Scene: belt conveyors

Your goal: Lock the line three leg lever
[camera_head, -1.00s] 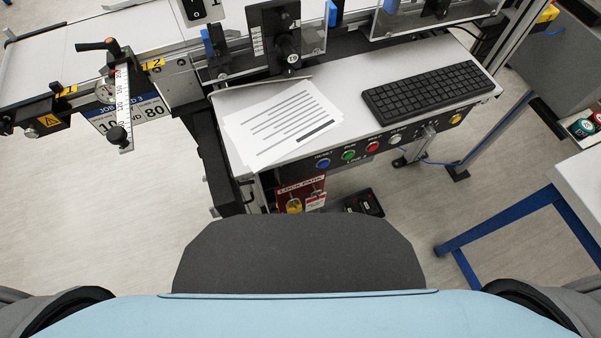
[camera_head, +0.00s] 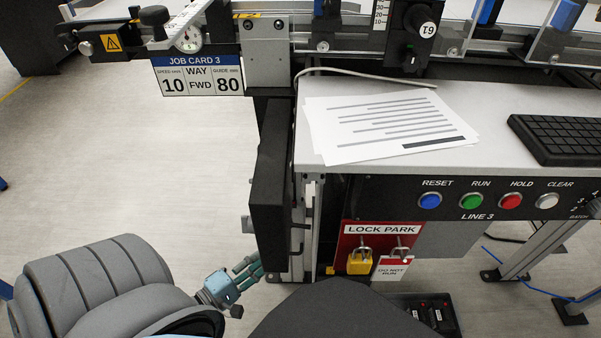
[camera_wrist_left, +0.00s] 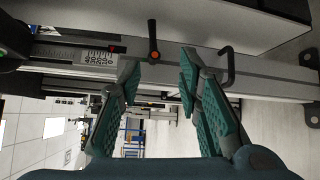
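In the left wrist view a black lever (camera_wrist_left: 153,36) with an orange end stands out from a grey leg rail (camera_wrist_left: 190,64), beside a printed scale plate (camera_wrist_left: 100,58). My left gripper (camera_wrist_left: 159,68) is open and empty, its teal fingers apart, with the lever between and just beyond the fingertips. They do not visibly touch it. In the head view my left gripper (camera_head: 254,270) is low, by the foot of the line three stand (camera_head: 308,215); the lever cannot be made out there. My right gripper is not in view.
A bent black handle (camera_wrist_left: 229,68) sits right of the lever; it also shows in the head view (camera_head: 302,238). Floor at left is clear.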

